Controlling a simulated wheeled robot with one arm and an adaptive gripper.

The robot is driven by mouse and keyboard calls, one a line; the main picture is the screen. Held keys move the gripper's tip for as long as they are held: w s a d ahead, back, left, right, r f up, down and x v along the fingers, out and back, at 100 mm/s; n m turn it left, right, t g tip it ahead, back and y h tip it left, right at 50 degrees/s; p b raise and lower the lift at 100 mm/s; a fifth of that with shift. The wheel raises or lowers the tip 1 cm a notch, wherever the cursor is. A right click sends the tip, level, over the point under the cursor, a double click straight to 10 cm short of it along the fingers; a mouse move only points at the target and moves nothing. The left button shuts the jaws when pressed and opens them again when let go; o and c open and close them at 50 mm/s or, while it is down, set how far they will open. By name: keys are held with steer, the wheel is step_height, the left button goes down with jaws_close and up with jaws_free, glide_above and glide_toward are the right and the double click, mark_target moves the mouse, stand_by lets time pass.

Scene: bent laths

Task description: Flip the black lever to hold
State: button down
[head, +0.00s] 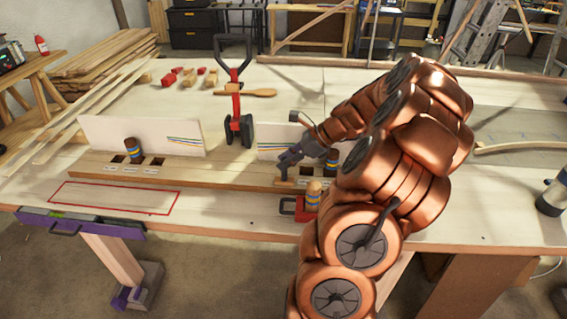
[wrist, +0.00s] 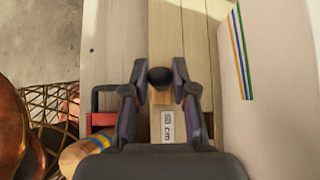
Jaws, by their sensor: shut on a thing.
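My gripper (head: 287,168) reaches down over the plank's right part. In the wrist view its fingers (wrist: 159,92) are shut on a small wooden piece with a black rounded knob (wrist: 160,77), beside a "50 cm" label (wrist: 167,127). A red fixture with a black bar-like handle (head: 290,206) sits at the table's front edge; it also shows in the wrist view (wrist: 103,121), left of and apart from the fingers. A taller red stand with a black D-shaped handle (head: 234,97) stands upright farther back. No "hold" marking is readable.
A plank with dark slots (head: 215,176) lies along the table front. White panels (head: 143,133) stand behind it. Striped wooden pegs stand at the plank's left (head: 132,150) and by the red fixture (head: 313,195). A red-outlined area (head: 115,197) is bare.

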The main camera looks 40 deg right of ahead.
steer(key=shift+s+d+f+t+y+b, duration=0.1)
steer(key=shift+s+d+t+y+b, duration=0.45)
steer(key=shift+t+y, duration=0.2)
steer(key=shift+s, duration=0.1)
steer(key=c, duration=0.9)
jaws_free()
steer(key=v, duration=1.2)
steer(key=shift+f, duration=0.1)
